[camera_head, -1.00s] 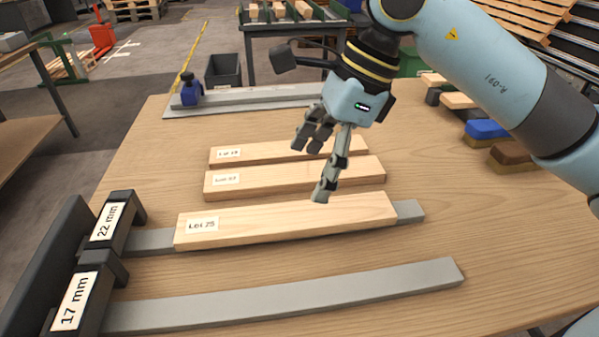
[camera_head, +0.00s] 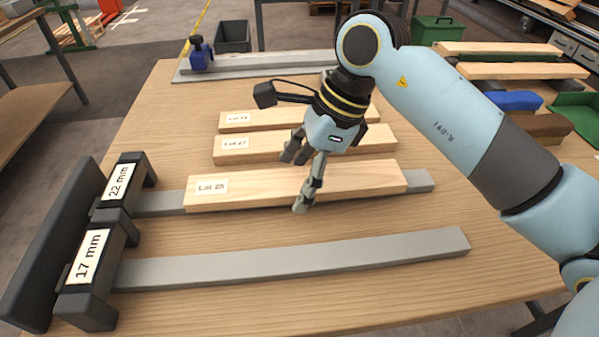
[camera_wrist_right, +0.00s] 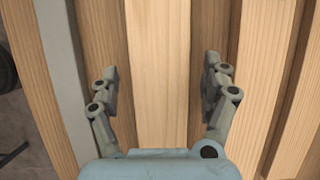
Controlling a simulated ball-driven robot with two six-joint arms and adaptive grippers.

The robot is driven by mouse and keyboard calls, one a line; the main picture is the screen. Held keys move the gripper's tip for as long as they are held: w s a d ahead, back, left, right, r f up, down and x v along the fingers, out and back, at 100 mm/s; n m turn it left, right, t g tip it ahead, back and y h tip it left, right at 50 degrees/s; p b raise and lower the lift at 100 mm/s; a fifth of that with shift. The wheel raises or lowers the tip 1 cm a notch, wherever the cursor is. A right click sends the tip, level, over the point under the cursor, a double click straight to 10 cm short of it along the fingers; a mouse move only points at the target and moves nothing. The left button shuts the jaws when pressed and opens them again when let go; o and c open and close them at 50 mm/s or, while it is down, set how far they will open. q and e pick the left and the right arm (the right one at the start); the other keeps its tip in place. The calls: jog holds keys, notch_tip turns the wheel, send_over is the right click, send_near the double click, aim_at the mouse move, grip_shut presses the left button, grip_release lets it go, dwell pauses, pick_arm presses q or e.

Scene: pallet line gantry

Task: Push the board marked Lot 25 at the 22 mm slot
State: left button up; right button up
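The board marked Lot 25 (camera_head: 345,184) is pale wood and lies along the grey rail (camera_head: 160,203) leading to the 22 mm slot block (camera_head: 120,180). A stretch of bare rail separates its labelled left end from the block. My right gripper (camera_head: 296,182) is open over the board, one finger on its near side and one behind it. In the right wrist view, the board (camera_wrist_right: 158,110) runs between the spread fingers (camera_wrist_right: 161,68), with visible gaps on both sides. My left gripper is not in view.
The 17 mm block (camera_head: 88,258) with its bare grey rail (camera_head: 300,257) lies in front. A board marked Lot 27 (camera_head: 330,143) and another board (camera_head: 245,120) lie close behind. A blue clamp (camera_head: 200,57) stands at the back left.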

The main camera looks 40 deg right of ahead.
jog(key=c, duration=1.2)
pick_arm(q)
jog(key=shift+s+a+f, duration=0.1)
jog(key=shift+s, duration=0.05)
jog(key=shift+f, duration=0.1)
pick_arm(e)
jog(key=shift+f, duration=0.1)
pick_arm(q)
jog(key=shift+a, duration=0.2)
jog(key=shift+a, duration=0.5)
pick_arm(e)
jog(key=shift+w+a, duration=0.2)
jog(key=shift+a, duration=0.2)
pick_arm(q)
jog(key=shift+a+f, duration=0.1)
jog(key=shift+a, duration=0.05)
